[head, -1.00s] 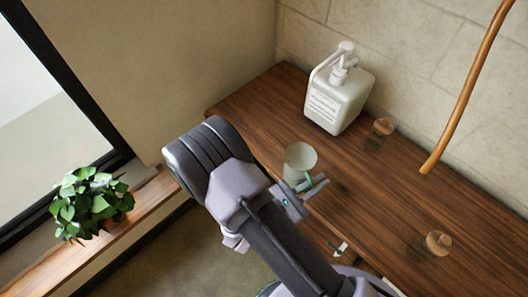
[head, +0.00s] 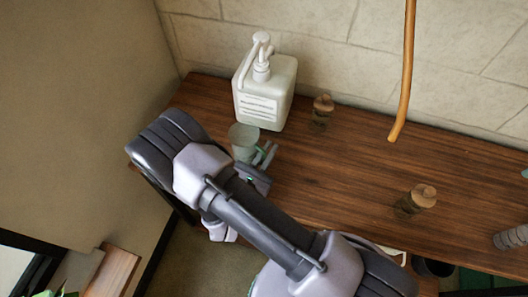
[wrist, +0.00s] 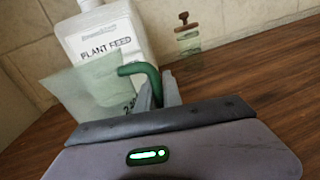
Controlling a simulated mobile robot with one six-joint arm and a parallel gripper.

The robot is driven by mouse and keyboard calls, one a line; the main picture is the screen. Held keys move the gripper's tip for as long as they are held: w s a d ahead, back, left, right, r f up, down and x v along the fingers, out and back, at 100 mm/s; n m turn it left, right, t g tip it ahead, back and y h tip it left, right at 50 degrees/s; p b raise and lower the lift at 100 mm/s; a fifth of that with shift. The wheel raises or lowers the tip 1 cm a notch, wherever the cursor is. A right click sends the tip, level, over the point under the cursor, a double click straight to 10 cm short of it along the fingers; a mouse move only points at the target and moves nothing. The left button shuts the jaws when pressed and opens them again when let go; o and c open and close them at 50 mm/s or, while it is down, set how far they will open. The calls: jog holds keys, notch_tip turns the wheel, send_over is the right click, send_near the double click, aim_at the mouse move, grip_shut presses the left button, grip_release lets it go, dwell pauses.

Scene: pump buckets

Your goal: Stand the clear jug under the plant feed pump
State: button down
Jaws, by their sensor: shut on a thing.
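The clear jug (head: 243,142) is a small, pale, see-through vessel with a green handle (wrist: 140,72). My gripper (head: 264,158) is shut on this handle; the wrist view shows the handle between the grey fingers (wrist: 158,92). The plant feed pump (head: 265,92) is a white square bottle with a pump head and spout on top, standing on the wooden counter by the wall. Its label reads PLANT FEED in the wrist view (wrist: 105,38). The jug is in front of the bottle, at its lower left in the head view. I cannot tell whether the jug touches the counter.
A glass jar with a wooden lid (head: 321,112) stands right of the pump, and another such jar (head: 416,200) stands farther right. An orange-brown hose (head: 405,75) hangs over the counter (head: 345,170). A grey ribbed object (head: 511,238) is at the right edge.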

jog(key=shift+d+r, duration=0.1)
jog(key=shift+w+d, duration=0.1)
jog(key=shift+d, duration=0.1)
jog(key=shift+f, duration=0.3)
jog(key=c, duration=1.5)
grip_release()
jog(key=shift+r, duration=0.1)
